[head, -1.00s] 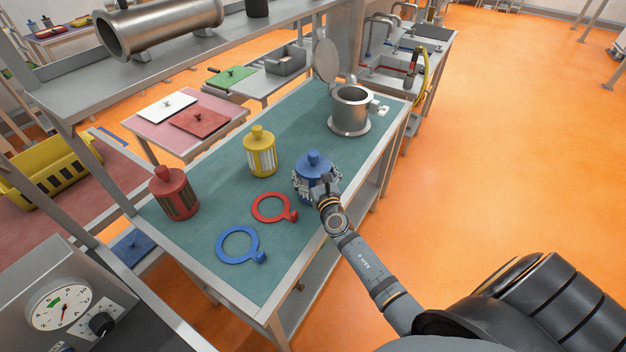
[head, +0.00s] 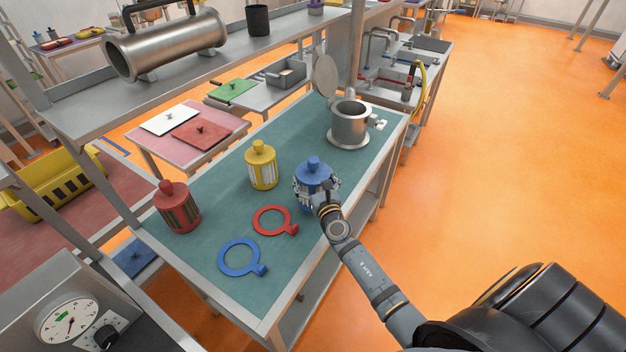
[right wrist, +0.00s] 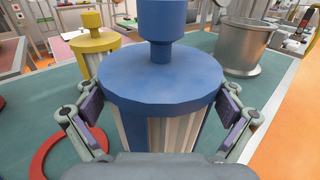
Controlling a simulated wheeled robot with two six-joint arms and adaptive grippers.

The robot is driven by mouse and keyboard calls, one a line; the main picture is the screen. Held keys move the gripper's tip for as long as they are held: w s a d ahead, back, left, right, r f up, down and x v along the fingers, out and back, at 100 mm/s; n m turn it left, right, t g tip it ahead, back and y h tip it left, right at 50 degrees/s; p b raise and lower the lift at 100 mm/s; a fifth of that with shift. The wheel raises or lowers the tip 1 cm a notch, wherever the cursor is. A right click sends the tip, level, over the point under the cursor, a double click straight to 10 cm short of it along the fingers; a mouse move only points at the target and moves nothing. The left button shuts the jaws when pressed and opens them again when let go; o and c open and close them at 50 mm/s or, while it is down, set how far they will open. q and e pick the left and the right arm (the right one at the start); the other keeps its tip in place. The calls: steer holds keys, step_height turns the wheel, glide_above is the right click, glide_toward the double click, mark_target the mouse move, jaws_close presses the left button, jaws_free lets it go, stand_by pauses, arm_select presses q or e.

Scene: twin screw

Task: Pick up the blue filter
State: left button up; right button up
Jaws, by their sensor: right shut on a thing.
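The blue filter (head: 314,172) stands upright near the right edge of the green-topped table (head: 210,248). It has a blue cap with a knob and a pale pleated body. My right gripper (head: 318,190) is shut on its body. In the right wrist view the blue filter (right wrist: 162,85) fills the middle, with the fingers of my right gripper (right wrist: 160,118) against its two sides. I cannot tell whether its base is touching the table. My left gripper is not in view.
A yellow filter (head: 261,166) and a red filter (head: 177,208) stand to the left. A red ring (head: 258,214) and a blue ring (head: 222,262) lie flat in front. A metal vessel (head: 348,126) with an open lid (head: 325,74) stands at the far end.

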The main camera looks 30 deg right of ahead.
arm_select(q)
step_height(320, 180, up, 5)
steer(key=p, duration=0.3)
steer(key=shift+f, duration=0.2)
arm_select(e)
steer(key=s+d+r, duration=0.2)
steer(key=s+r, duration=0.8)
steer(key=s, duration=0.3)
steer(key=shift+s, duration=0.4)
